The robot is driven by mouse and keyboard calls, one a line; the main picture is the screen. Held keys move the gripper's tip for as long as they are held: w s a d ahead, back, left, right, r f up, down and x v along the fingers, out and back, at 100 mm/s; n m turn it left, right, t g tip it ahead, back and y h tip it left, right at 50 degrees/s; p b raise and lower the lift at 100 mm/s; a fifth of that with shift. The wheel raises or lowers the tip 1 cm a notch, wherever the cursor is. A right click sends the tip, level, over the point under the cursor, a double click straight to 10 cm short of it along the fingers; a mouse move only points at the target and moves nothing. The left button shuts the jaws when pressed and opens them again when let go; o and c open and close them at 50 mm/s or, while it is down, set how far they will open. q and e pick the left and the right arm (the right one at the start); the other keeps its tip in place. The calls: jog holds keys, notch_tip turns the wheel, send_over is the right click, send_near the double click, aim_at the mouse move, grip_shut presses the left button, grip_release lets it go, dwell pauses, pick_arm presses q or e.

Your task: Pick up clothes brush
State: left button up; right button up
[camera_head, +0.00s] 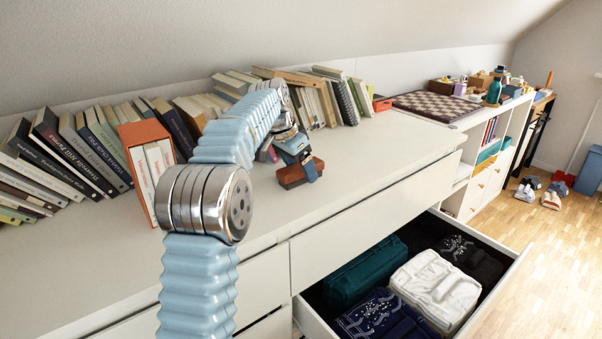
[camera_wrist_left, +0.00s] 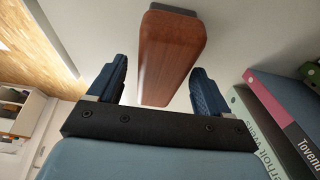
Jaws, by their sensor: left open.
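The clothes brush (camera_head: 300,173) has a reddish-brown wooden body and stands on the white dresser top, in front of the row of books. In the left wrist view the brush (camera_wrist_left: 170,58) is a long brown block that lies between and beyond the two blue fingers. My left gripper (camera_wrist_left: 155,90) is open, with a gap showing between each finger and the brush. In the head view my left gripper (camera_head: 307,165) is at the brush and hides part of it. My right gripper is not in view.
Books (camera_head: 90,150) line the wall behind the brush, and some (camera_wrist_left: 275,120) stand close by the gripper in the wrist view. An open drawer (camera_head: 310,318) with folded clothes is below. The dresser top (camera_head: 385,150) right of the brush is clear. A chessboard (camera_head: 435,106) lies farther back.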

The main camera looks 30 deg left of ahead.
pick_arm(q)
jog(key=shift+w+f, duration=0.2)
jog(key=shift+f, duration=0.3)
jog(key=shift+c, duration=0.2)
jog(key=c, duration=1.1)
jog(key=shift+o, duration=0.2)
jog(key=shift+r, duration=0.15)
